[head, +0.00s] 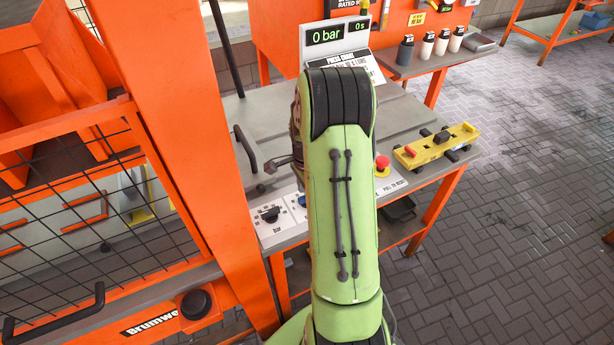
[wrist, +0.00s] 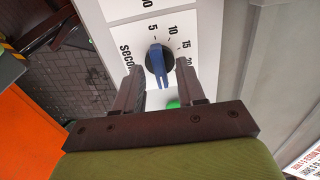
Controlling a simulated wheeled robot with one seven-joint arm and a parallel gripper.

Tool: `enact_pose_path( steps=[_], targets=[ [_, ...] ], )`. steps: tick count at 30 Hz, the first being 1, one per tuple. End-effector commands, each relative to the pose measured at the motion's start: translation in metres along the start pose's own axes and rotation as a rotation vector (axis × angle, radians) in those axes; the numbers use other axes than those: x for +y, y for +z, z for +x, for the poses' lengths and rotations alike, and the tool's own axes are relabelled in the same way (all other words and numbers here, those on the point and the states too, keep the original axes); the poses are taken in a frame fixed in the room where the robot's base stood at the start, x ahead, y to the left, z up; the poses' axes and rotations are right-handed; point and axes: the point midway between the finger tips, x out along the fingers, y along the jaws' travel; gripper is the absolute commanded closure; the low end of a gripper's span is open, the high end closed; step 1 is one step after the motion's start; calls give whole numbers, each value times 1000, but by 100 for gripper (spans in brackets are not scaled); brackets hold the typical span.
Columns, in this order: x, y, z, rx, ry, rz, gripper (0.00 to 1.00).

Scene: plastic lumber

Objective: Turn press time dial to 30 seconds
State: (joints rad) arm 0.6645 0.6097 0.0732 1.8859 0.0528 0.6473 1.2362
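The press time dial, a black knob with a blue bar handle (wrist: 158,66), sits on a white panel in the wrist view. "seconds" and the numbers 5, 10, 15 and 20 show around it; 30 cannot be seen. The bar's upper end lies near 5; which end is the pointer is unclear. In the head view the blue dial (head: 299,201) is partly hidden by my arm. My gripper (wrist: 158,72) is open, its dark fingers on either side of the bar with gaps, and nothing is held. Contact cannot be seen.
A black "bar" dial (head: 270,214) is left of the blue one. A green button (wrist: 173,104) lies near the right finger. A red emergency button (head: 382,162) and yellow fixture (head: 436,147) are right of my arm. The display (head: 326,36) reads 0 bar; another (head: 359,26) reads 0 s.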

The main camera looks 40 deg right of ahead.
Motion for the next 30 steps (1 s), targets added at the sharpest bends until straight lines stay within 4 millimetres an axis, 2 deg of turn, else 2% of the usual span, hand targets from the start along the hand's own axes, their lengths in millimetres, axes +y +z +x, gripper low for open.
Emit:
enact_pose_path(
  steps=[9, 15, 20, 30],
  targets=[
    [-1, 0, -92, 3, -8, 0, 61],
    [-1, 0, -136, 2, -6, 0, 61],
    [0, 0, -148, 1, -3, 0, 61],
    [0, 0, -148, 1, -2, 0, 61]
  ],
)
